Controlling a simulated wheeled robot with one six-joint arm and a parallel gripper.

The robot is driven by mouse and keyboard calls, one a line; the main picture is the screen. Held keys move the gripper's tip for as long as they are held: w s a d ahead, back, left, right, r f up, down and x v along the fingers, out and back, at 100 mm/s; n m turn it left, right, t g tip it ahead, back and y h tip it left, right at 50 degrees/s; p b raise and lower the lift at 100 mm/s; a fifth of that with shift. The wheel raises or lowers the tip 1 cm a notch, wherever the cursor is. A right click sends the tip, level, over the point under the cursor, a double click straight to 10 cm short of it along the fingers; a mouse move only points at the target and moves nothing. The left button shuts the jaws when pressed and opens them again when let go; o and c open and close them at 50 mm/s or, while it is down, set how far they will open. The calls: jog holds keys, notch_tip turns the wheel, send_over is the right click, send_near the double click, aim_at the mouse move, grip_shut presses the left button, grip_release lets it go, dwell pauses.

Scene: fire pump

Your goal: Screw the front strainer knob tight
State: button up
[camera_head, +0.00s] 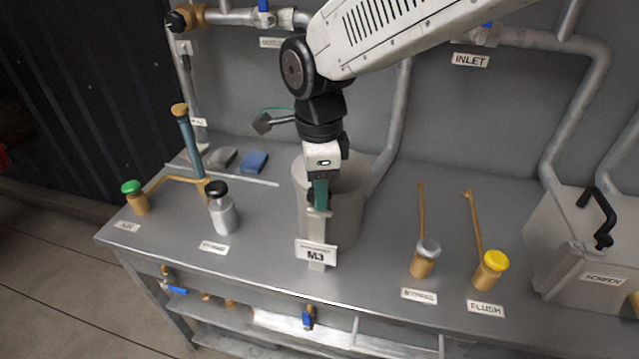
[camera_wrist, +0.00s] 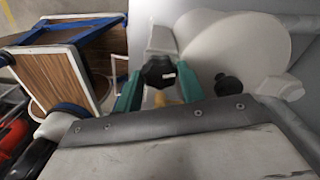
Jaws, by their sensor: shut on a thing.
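My gripper (camera_head: 320,198) reaches down at the front of the grey cylindrical strainer body (camera_head: 350,215) in the head view. In the wrist view my gripper (camera_wrist: 159,88) has its teal fingers on both sides of a black lobed knob (camera_wrist: 158,70), shut on it. A brass-coloured part shows just below the knob. In the head view the knob is hidden by the fingers and wrist. A second black knob (camera_wrist: 229,88) stands to the right in the wrist view, apart from the fingers. How deep the held knob is seated cannot be seen.
An M3 sign (camera_head: 317,254) stands right below my gripper. Yellow-capped (camera_head: 492,268) and grey-capped (camera_head: 424,258) valves stand to the right, a black-topped bottle (camera_head: 221,209) to the left. A grey box with a black handle (camera_head: 590,245) is at far right. Pipes run along the wall.

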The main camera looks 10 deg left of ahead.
jog(key=shift+r+m, duration=0.1)
jog(key=shift+m, duration=0.3)
jog(key=o, duration=1)
notch_tip(320, 180, up, 8)
jog(key=shift+f, duration=0.1)
